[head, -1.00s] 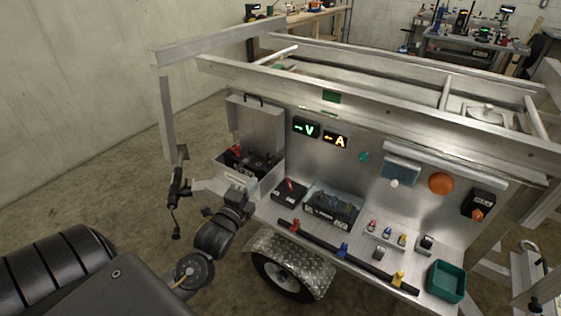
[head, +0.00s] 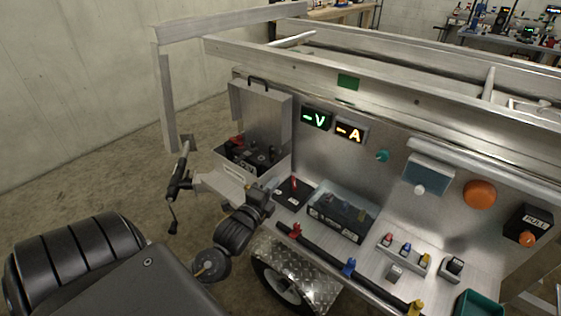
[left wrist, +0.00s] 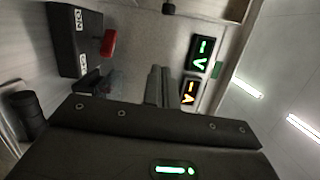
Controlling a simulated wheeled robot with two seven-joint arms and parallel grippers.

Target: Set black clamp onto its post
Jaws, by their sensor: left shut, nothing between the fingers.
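A grey metal box (head: 280,122) with its lid raised stands at the left end of the trailer's shelf. Inside it are a red piece (head: 238,142) and dark shapes (head: 264,154), perhaps the battery and its clamps. I cannot tell the black clamp from its post among them. My left gripper (head: 262,197) is in front of the box, near the shelf's left edge, shut and empty. Its closed fingers (left wrist: 158,88) show in the left wrist view, pointing towards the lit panel displays. My right gripper is out of view.
A black switch box with a red handle (head: 293,190) stands right of my left gripper; it also shows in the left wrist view (left wrist: 74,40). A clear-topped case (head: 342,212) and a black bar (head: 322,251) lie further right. Lit V (head: 315,118) and A (head: 350,132) displays are on the panel.

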